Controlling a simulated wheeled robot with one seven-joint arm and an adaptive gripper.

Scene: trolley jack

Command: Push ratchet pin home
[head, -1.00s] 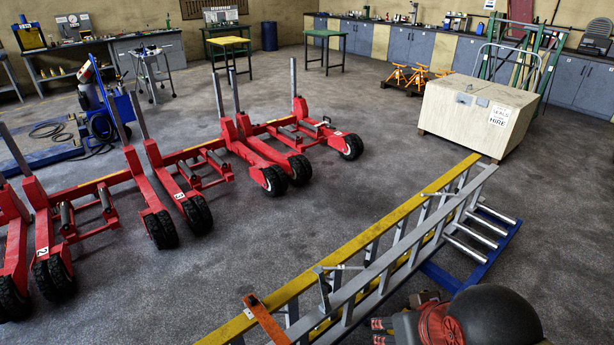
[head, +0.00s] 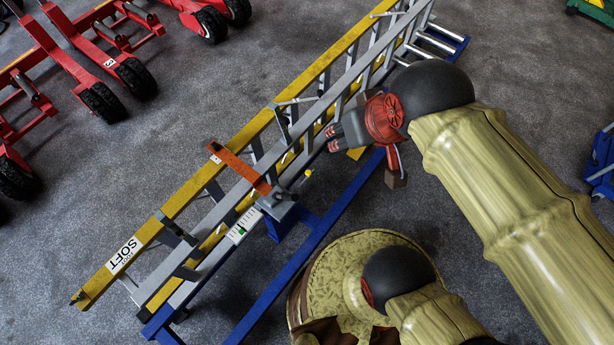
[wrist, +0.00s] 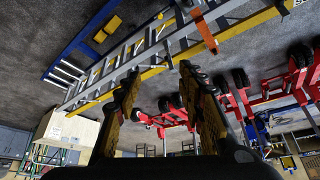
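I cannot make out a ratchet pin in either view. Red wheeled jacks with black tyres (head: 113,62) stand on the floor at the upper left of the head view. They also show upside down at the right of the wrist view (wrist: 240,101). My gripper (wrist: 158,72) is open and empty in the wrist view, its two fingers well apart. In the head view my gripper (head: 345,132) is beside the ladder, apart from the jacks, and its fingertips are hard to make out.
A long yellow and grey ladder (head: 190,190) lies on a blue frame (head: 335,215), with an orange strap (head: 239,168) across it, close to my arm. A pale wooden box (wrist: 72,131) shows at the wrist view's lower left. Grey floor (head: 120,175) is bare between ladder and jacks.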

